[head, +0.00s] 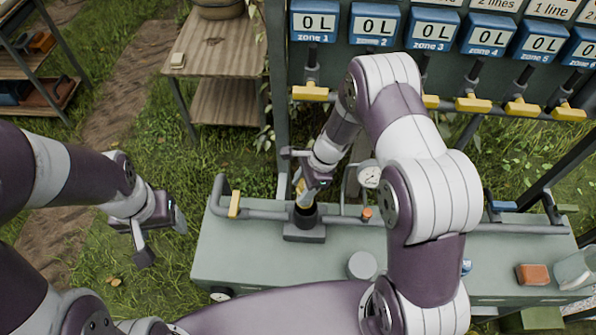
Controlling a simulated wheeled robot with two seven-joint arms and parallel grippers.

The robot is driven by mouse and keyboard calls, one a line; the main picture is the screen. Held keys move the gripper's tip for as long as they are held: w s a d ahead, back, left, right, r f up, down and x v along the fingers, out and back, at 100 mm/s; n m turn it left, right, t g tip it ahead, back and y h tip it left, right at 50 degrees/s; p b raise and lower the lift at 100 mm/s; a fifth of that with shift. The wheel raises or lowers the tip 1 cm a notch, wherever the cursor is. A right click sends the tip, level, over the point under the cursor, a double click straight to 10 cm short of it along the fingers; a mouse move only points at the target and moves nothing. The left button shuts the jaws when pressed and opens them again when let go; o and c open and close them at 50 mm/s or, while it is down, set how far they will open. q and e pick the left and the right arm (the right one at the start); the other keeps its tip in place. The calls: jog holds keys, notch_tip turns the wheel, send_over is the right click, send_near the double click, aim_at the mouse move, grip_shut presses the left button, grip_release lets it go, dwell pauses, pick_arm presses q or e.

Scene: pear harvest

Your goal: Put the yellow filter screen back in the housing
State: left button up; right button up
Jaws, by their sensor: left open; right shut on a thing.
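My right gripper (303,194) points down over the dark, cylindrical filter housing (306,215), which stands on the pipe on the grey-green bench. It is shut on the yellow filter screen (299,186), of which only a small part shows between the fingers. The screen is at or just above the housing's mouth; I cannot tell whether its lower end is inside. My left gripper (164,238) is open and empty over the grass, left of the bench.
A pressure gauge (370,175) stands close right of the housing. A round grey cap (362,265), an orange-brown block (532,274) and a clear jar (574,270) are on the bench (250,262). Yellow-handled valves (472,103) line the panel behind. A wooden table (215,50) stands at the back left.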

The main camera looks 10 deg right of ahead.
aim_at(303, 206)
jog(key=shift+s+f, duration=0.15)
jog(key=shift+s, duration=0.5)
jog(key=shift+s+f+b, duration=0.2)
jog(key=shift+f+b, duration=0.15)
jog(key=shift+b, duration=0.3)
jog(key=f+b, duration=0.1)
jog(key=f, duration=0.1)
jog(key=w+f+b, duration=0.1)
jog(key=f+b, duration=0.1)
jog(key=shift+f, duration=0.35)
jog(key=shift+c, duration=0.7)
jog(key=shift+s+f+b, duration=0.1)
jog(key=shift+f+b, duration=0.1)
jog(key=shift+b, duration=0.3)
jog(key=shift+s, duration=0.3)
pick_arm(q)
jog(key=f, duration=0.1)
jog(key=s+f, duration=0.1)
jog(key=f, duration=0.3)
jog(key=shift+s, duration=0.35)
pick_arm(e)
jog(key=shift+s+f, duration=0.1)
